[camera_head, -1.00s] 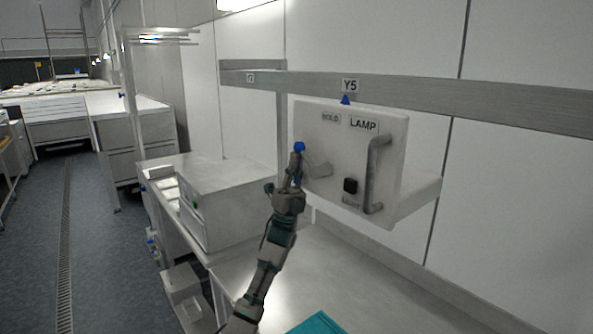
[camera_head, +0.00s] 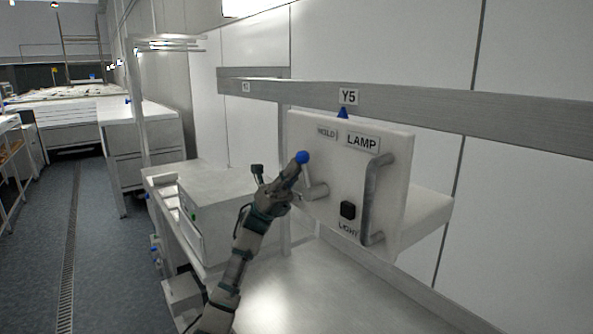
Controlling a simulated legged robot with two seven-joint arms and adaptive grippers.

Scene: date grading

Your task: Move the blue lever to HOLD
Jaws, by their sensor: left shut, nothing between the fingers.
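The blue lever has a round blue knob (camera_head: 302,157) on a short grey arm from a pivot on the front of the white panel box (camera_head: 398,150). The knob is tilted up and left of the pivot. The HOLD label (camera_head: 326,132) is above and right of the knob. My left gripper (camera_head: 297,172) is shut and empty, with its tip just below and left of the knob, at or very near the lever. I cannot tell whether they touch. My right gripper is out of view.
The panel also carries a LAMP label (camera_head: 362,141), a black switch (camera_head: 347,210) and a grey vertical handle (camera_head: 374,200). A metal box (camera_head: 222,205) stands on the bench to the left. The bench top (camera_head: 300,295) below the panel is clear.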

